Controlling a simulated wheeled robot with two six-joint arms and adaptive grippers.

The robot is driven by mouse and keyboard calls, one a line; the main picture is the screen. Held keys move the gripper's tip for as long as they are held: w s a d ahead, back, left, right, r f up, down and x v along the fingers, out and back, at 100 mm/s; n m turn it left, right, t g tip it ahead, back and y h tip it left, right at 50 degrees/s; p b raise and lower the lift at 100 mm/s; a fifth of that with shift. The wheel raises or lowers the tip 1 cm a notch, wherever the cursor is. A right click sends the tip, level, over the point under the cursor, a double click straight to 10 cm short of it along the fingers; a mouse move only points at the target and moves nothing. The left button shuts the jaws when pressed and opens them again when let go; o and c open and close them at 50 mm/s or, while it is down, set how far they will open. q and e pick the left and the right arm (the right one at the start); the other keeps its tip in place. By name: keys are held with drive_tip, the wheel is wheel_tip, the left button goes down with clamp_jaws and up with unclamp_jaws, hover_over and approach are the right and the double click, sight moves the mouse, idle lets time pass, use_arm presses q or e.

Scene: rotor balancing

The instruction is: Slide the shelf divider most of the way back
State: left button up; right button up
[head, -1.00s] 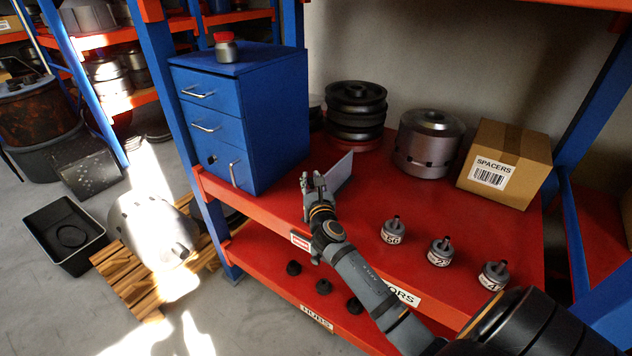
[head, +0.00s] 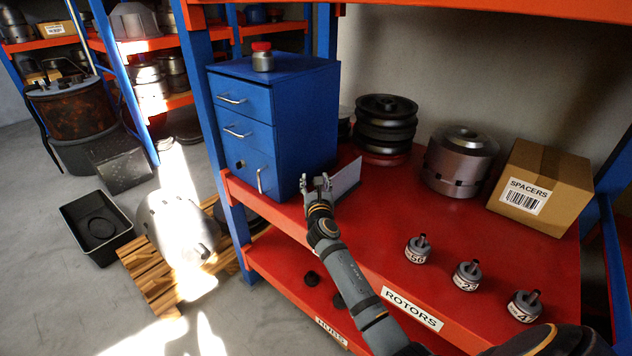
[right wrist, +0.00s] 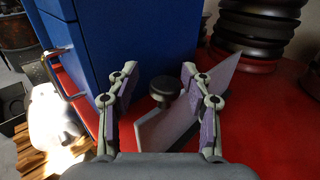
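The shelf divider (head: 346,179) is a thin grey upright panel on the red shelf, just right of the blue drawer cabinet. My right gripper (head: 316,182) is at that near end. The gripper hides the knob in the head view. My left gripper is not in view.
The blue drawer cabinet (head: 273,125) stands close left of the divider. Black stacked discs (head: 386,125) and a metal rotor (head: 459,160) stand behind and right, near the SPACERS box (head: 540,188). Several small numbered parts line the shelf front.

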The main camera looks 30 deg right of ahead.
drive_tip(key=shift+d, duration=0.1)
drive_tip(key=shift+s+f, duration=0.1)
drive_tip(key=shift+s, duration=0.2)
drive_tip(key=v, duration=1.1)
drive_tip(key=shift+s+a, duration=0.15)
drive_tip(key=shift+a, duration=0.1)
